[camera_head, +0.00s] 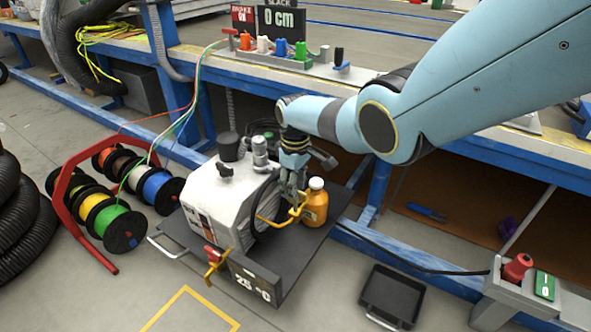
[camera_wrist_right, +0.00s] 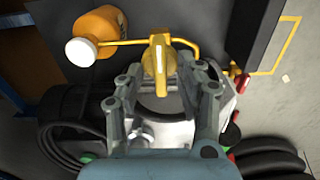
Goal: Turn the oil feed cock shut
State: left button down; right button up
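The yellow oil feed cock (camera_wrist_right: 158,62) sits on a thin yellow pipe that runs from the white cap of an orange oil bottle (camera_wrist_right: 98,32). In the wrist view its handle stands upright in the picture, across the pipe. My right gripper (camera_wrist_right: 157,72) is open, with a finger on each side of the handle and visible gaps. In the head view my right gripper (camera_head: 293,192) points down beside the orange bottle (camera_head: 315,205), at the white machine (camera_head: 215,205), and partly hides the cock. My left gripper is not in view.
The machine stands on a dark cart (camera_head: 310,262) with a "25 0" plate. A red-yellow lever (camera_head: 213,260) is on its near side. Cable reels (camera_head: 115,225) stand to the left, the bench (camera_head: 440,150) behind. A black tray (camera_head: 392,295) lies on the floor.

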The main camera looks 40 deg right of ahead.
notch_tip(320, 180, up, 11)
jog(key=shift+r, duration=0.2)
dwell(0.6)
